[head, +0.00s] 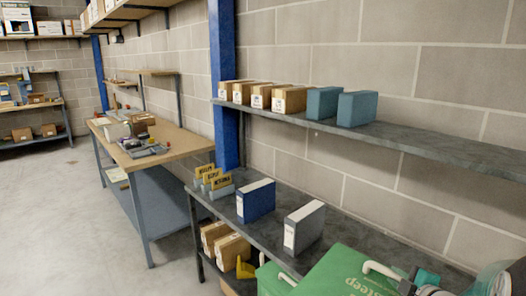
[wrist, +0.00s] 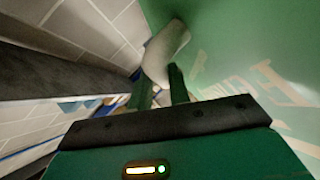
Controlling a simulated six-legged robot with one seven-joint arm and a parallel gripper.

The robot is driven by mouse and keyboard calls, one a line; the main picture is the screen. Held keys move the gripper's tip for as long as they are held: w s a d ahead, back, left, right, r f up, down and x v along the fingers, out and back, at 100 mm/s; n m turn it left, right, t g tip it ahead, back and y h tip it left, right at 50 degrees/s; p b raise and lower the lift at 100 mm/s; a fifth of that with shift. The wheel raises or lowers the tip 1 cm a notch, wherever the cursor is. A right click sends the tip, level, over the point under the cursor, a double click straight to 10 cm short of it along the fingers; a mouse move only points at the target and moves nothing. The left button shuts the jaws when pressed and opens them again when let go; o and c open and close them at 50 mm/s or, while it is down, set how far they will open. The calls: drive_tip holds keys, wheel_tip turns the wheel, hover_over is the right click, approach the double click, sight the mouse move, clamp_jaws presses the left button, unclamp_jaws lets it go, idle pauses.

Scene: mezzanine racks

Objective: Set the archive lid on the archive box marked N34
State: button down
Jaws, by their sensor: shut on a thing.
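A large green panel with pale lettering (head: 345,277) fills the bottom right of the head view; I take it for the archive lid. It bears a white handle (head: 380,268). In the wrist view the green surface (wrist: 235,45) fills the upper right, close to the camera. My gripper (wrist: 160,84) is shut on the whitish handle (wrist: 165,50) of this green piece; the exact contact between the fingers is partly hidden. I cannot make out a box marked N34 in either view.
A grey bench (head: 268,236) holds a blue binder (head: 256,201), a grey binder (head: 304,227) and yellow signs (head: 215,178). Brown cartons (head: 230,246) sit below. The wall shelf (head: 430,147) above carries labelled cartons (head: 290,99) and teal boxes (head: 357,108). Open floor (head: 60,220) lies left.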

sight(307, 275)
drive_tip(key=shift+n+y, duration=0.4)
drive_tip(key=shift+y, duration=0.1)
drive_tip(key=w+a, duration=0.1)
drive_tip(key=a, duration=0.1)
drive_tip(key=w+a+f, duration=0.1)
drive_tip(key=a, duration=0.1)
drive_tip(key=w+a, duration=0.2)
drive_tip(key=shift+f, duration=0.2)
drive_tip(key=shift+n+g+y, duration=0.4)
drive_tip(key=shift+n+y, duration=0.4)
drive_tip(key=shift+y, duration=0.1)
drive_tip(key=w+a+f, duration=0.1)
drive_tip(key=a, duration=0.4)
drive_tip(key=w+a, duration=0.1)
drive_tip(key=a, duration=0.5)
drive_tip(key=w+a+f, duration=0.1)
drive_tip(key=a, duration=0.4)
drive_tip(key=shift+w+a+f, duration=0.15)
drive_tip(key=shift+f, duration=0.2)
